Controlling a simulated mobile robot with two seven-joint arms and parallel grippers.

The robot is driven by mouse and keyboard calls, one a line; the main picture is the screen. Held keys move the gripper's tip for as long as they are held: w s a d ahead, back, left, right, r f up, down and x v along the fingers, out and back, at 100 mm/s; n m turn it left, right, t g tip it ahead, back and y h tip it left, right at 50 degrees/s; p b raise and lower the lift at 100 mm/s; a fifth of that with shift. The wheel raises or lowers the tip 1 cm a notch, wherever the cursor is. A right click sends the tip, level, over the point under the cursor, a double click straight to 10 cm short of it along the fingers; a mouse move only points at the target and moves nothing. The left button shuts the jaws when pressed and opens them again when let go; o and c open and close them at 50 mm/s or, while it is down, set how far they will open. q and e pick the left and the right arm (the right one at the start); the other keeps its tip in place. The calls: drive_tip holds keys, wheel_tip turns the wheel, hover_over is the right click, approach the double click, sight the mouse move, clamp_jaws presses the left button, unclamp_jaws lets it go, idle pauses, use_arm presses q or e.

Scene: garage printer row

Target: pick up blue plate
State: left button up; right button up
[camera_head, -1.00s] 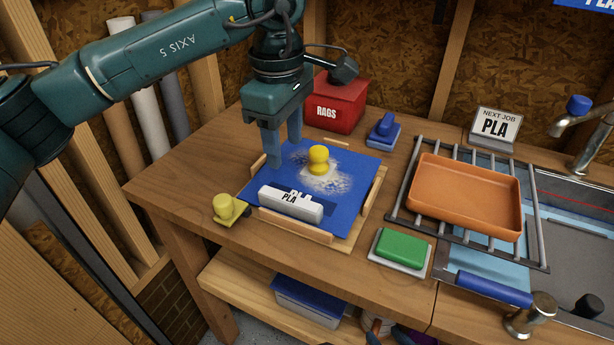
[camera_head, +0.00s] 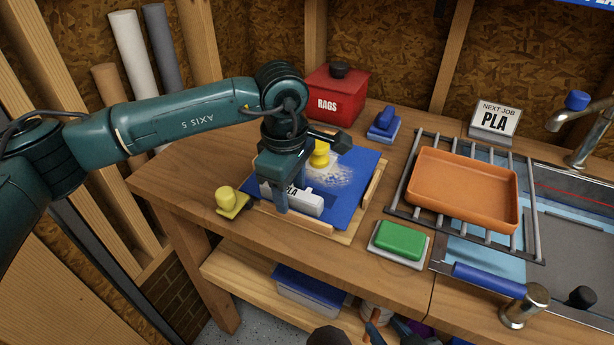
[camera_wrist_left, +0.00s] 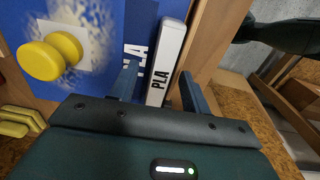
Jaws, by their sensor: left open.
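The blue plate (camera_head: 348,197) lies flat in a wooden frame on the workbench. A white block marked PLA (camera_head: 309,204) stands along its front edge. A yellow knob (camera_head: 320,154) sits on a whitish dusty patch of the plate. My left gripper (camera_head: 288,198) is open above the front edge, over the white block. In the left wrist view the block passes between the two fingers (camera_wrist_left: 160,88), with the blue plate (camera_wrist_left: 98,82) to its left. I cannot tell whether the fingers touch anything.
A yellow-knobbed tool (camera_head: 229,203) lies left of the frame. A red RAGS box (camera_head: 336,98) and a blue tool (camera_head: 384,122) stand behind. A green pad (camera_head: 400,239) and an orange tray (camera_head: 465,190) on a rack are to the right.

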use_arm(q)
clamp_jaws()
idle(0.4)
drive_tip(key=shift+r, duration=0.15)
wheel_tip(320, 180, up, 10)
drive_tip(key=shift+b, duration=0.4)
drive_tip(key=shift+f, duration=0.25)
